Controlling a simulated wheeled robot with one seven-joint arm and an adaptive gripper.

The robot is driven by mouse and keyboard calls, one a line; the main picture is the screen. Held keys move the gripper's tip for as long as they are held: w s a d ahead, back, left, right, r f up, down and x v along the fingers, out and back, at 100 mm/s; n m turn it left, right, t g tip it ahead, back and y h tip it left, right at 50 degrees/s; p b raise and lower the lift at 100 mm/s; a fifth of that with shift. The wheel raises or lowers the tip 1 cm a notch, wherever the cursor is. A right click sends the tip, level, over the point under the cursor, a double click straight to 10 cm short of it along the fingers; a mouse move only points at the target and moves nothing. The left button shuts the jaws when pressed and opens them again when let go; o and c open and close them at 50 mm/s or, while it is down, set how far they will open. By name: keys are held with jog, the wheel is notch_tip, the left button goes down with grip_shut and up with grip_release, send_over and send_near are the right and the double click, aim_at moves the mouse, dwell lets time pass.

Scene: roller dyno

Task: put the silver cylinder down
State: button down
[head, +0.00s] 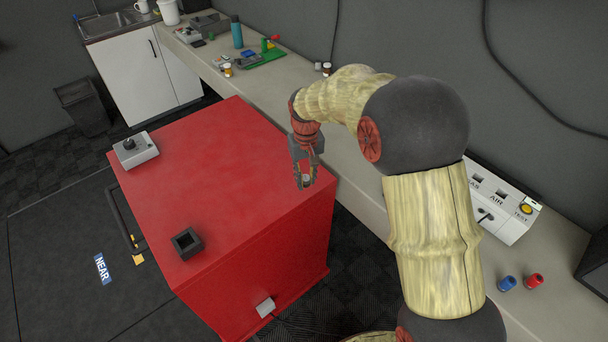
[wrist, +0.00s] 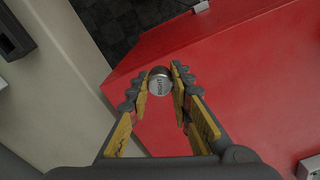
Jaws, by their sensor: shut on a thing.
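My gripper (head: 304,172) points down over the right edge area of the red cabinet top (head: 215,160). In the wrist view my gripper (wrist: 158,80) is shut on the silver cylinder (wrist: 160,86), with a finger on each side. In the head view the cylinder is mostly hidden between the fingers. I cannot tell whether its bottom touches the red top.
A black square holder (head: 187,243) and a grey box with a black knob (head: 135,150) stand on the red top, with clear room between. The long bench (head: 355,180) runs behind it, with a bottle (head: 237,32) and a white AIR panel (head: 497,205).

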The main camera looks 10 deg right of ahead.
jog(key=f, duration=0.1)
jog(key=d+f, duration=0.1)
jog(key=f, duration=0.1)
jog(key=shift+d+f, duration=0.1)
jog(key=shift+f, duration=0.15)
jog(key=s+d+f, duration=0.3)
jog(key=f, duration=0.4)
jog(key=s+d+f+m, duration=0.1)
jog(key=s+d+f, duration=0.2)
jog(key=f, duration=0.5)
jog(key=s+d+f+m, duration=0.1)
jog(key=s+d+f, duration=0.3)
jog(key=f, duration=0.4)
jog(key=shift+d+f, duration=0.15)
jog(key=shift+d, duration=0.15)
